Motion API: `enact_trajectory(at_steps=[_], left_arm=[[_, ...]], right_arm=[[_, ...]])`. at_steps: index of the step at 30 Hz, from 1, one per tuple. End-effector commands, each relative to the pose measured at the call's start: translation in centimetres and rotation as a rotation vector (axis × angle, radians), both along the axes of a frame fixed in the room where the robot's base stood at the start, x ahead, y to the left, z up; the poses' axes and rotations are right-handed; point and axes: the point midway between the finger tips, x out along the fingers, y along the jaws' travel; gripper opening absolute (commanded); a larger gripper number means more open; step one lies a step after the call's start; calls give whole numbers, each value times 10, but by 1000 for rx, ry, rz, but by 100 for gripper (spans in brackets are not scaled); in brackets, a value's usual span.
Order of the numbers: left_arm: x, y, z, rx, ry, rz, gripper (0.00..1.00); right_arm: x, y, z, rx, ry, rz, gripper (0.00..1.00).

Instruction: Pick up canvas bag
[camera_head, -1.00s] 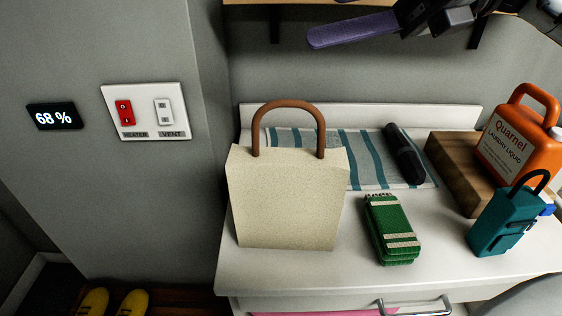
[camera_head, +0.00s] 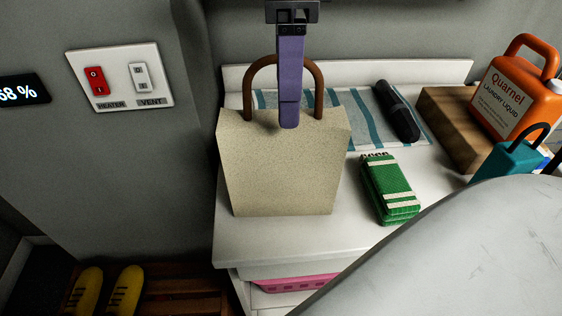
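The canvas bag (camera_head: 283,170) is cream coloured and stands upright on the white counter. Its brown arched handle (camera_head: 319,88) rises above its top edge. My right gripper (camera_head: 289,116) points down from the top of the view. Its purple finger crosses the middle of the handle arch, and its tip overlaps the bag's top edge. The fingers line up with the view, so I cannot tell their gap or whether they touch the handle. My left gripper is out of view.
On the white counter (camera_head: 240,240), right of the bag, are a green banded bundle (camera_head: 390,188), a striped towel (camera_head: 362,120) with a dark roll (camera_head: 397,112), a wooden block (camera_head: 448,130), an orange laundry jug (camera_head: 515,92) and a teal padlock-like item (camera_head: 505,160). A wall stands left.

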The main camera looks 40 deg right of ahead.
Motion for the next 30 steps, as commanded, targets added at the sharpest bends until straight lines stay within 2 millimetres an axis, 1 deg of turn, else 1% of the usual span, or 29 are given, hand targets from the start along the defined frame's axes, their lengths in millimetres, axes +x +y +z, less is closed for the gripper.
enact_trajectory(at_steps=[5, 9, 12, 15, 21, 29, 30], left_arm=[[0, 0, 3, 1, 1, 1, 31], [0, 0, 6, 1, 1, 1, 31], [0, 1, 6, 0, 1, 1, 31], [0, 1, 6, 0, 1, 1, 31], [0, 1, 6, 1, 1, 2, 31], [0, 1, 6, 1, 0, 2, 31], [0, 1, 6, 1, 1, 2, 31]], right_arm=[[-1, 1, -16, 1, 4, 2, 69], [-2, 2, -38, 3, 4, 1, 69], [-2, 2, -49, 3, 1, -1, 69], [-1, 2, -54, 3, -2, -2, 69], [-1, 2, -55, 4, -4, -3, 69], [-1, 2, -54, 4, -4, -3, 25], [-1, 2, -54, 4, -4, -3, 18]])
